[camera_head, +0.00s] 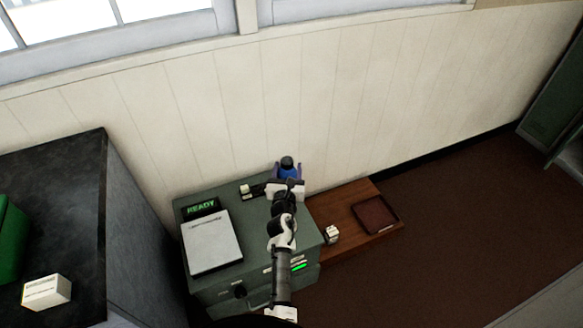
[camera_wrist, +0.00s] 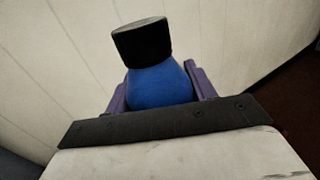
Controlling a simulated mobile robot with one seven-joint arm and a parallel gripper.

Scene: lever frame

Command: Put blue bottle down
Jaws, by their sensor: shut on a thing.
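The blue bottle (camera_head: 289,170) has a black cap and is near the wall, at the back right of the green cabinet top. In the wrist view the blue bottle (camera_wrist: 158,85) stands between two purple fingers, with its black cap toward the top of the picture. My gripper (camera_head: 286,184) is shut on the bottle. In the wrist view my gripper (camera_wrist: 158,92) has one finger on each side of the bottle. The bottle's lower part is hidden by my gripper, so I cannot tell whether it touches the surface.
The green cabinet (camera_head: 255,235) bears a READY display (camera_head: 201,207), a white pad (camera_head: 215,242) and a small light item (camera_head: 245,189). A low wooden surface (camera_head: 340,212) at right holds a white block (camera_head: 332,234) and a brown tray (camera_head: 374,215). A dark counter stands left.

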